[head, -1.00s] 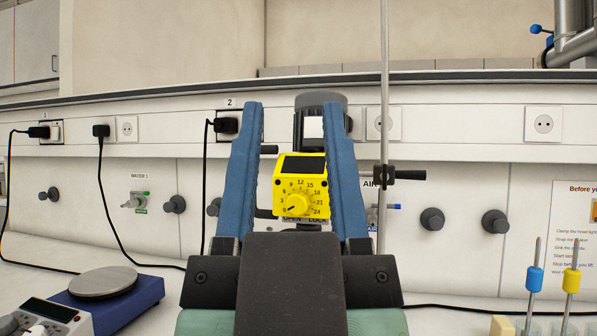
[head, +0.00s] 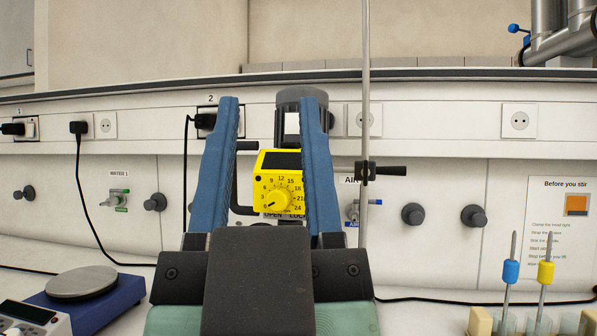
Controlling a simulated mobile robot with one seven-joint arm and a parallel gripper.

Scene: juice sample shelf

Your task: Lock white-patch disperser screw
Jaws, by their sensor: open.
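The disperser's dark grey motor head (head: 300,97) stands upright at the back, with a white patch (head: 291,124) on its front. A yellow box with a dial (head: 279,190) is below it. A label reading OPEN and LOCK (head: 272,215) shows under the box, partly hidden. A black clamp with a side handle (head: 390,171) sits on the metal stand rod (head: 366,100). I cannot tell which part is the locking screw. My gripper (head: 269,100) is open and empty, its blue fingers pointing up in the picture. The right finger overlaps the yellow box's right edge; contact cannot be told.
A blue hotplate (head: 100,305) with a round grey top stands at the lower left. Blue-handled (head: 511,271) and yellow-handled (head: 546,272) tools stand upright at the lower right. A black cable (head: 450,300) runs along the bench. Wall sockets and knobs line the back.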

